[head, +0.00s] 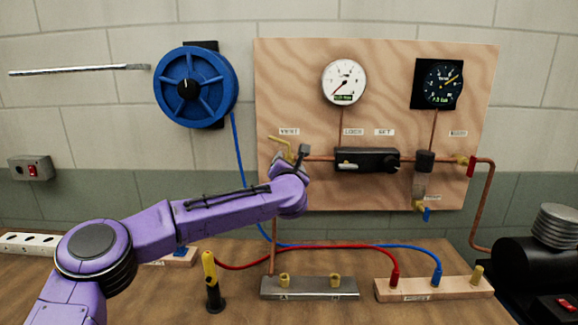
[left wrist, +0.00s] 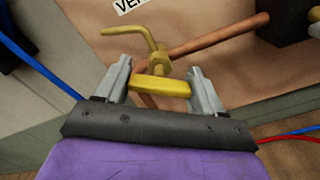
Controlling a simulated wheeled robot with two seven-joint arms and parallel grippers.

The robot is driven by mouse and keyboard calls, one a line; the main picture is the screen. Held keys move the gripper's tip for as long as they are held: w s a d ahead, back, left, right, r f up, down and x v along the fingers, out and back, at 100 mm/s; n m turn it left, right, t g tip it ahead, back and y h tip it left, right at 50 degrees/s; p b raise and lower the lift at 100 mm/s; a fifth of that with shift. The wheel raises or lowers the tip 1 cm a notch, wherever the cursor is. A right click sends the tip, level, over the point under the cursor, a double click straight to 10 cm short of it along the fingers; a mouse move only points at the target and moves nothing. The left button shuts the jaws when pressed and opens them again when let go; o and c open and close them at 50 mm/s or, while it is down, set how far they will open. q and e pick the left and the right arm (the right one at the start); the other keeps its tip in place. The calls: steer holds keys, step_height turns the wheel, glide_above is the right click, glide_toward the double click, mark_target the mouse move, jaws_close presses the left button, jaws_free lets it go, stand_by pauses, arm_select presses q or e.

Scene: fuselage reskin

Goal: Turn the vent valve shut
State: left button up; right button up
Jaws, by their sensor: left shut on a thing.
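The vent valve (left wrist: 158,62) is a brass fitting on the copper pipe, below the VENT label (head: 289,132) at the left of the plywood board. It has a bent brass spout at the top and a flat yellow handle (left wrist: 160,87). In the left wrist view the handle lies crosswise between the two fingers of my left gripper (left wrist: 161,88), which is shut on it. In the head view my left gripper (head: 297,155) is at the valve, and my purple wrist hides the handle. My right gripper is not in view.
The plywood board (head: 390,80) carries a white gauge (head: 344,82), a dark gauge (head: 440,83) and a black regulator block (head: 367,160). Below, the bench holds a grey manifold (head: 309,289), a wooden block (head: 434,291) with red and blue hoses, and a yellow-handled tool (head: 211,280).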

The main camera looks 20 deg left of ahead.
arm_select(q)
steer(key=m+p, duration=0.1)
steer(key=m, duration=0.4)
steer(key=shift+d+r+m+p, duration=0.1)
steer(key=shift+m+p, duration=0.2)
steer(key=m+p, duration=0.1)
steer(key=m, duration=0.3)
steer(key=shift+p, duration=0.4)
steer(key=shift+f+m, duration=0.25)
steer(key=shift+m, duration=0.45)
steer(key=shift+f, duration=0.1)
steer(key=o, duration=1)
steer(key=shift+o, duration=0.2)
steer(key=shift+d, duration=0.1)
